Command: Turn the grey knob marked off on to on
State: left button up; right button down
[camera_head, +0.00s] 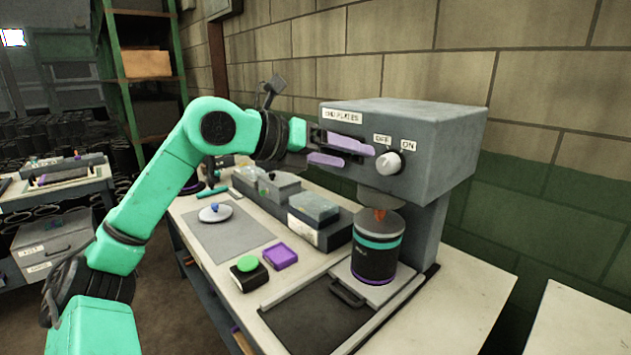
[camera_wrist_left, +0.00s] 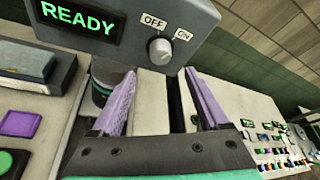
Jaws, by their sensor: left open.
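The light grey knob (camera_head: 389,163) sits on the front of a grey machine head (camera_head: 440,150), below white labels reading OFF and ON. In the left wrist view the knob (camera_wrist_left: 160,50) shows under the OFF label (camera_wrist_left: 153,21), with the ON label (camera_wrist_left: 183,34) to its upper right. Which label its pointer faces is hard to tell. My left gripper (camera_head: 358,156) is open with purple fingers, close in front of the machine face and left of the knob. In the left wrist view the knob appears between and beyond the open fingers (camera_wrist_left: 160,76). My right gripper is not in view.
A dark cylinder (camera_head: 374,258) with a teal band stands under the machine head. A green READY display (camera_wrist_left: 78,18) is lit beside the knob. The bench holds a green button (camera_head: 247,264), a purple block (camera_head: 280,255) and grey boxes (camera_head: 318,228).

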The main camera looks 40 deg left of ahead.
pick_arm(q)
jog(key=b+v, duration=0.1)
jog(key=v, duration=0.5)
jog(key=shift+s+r, duration=0.15)
jog(key=shift+s, duration=0.1)
jog(key=shift+a, duration=0.1)
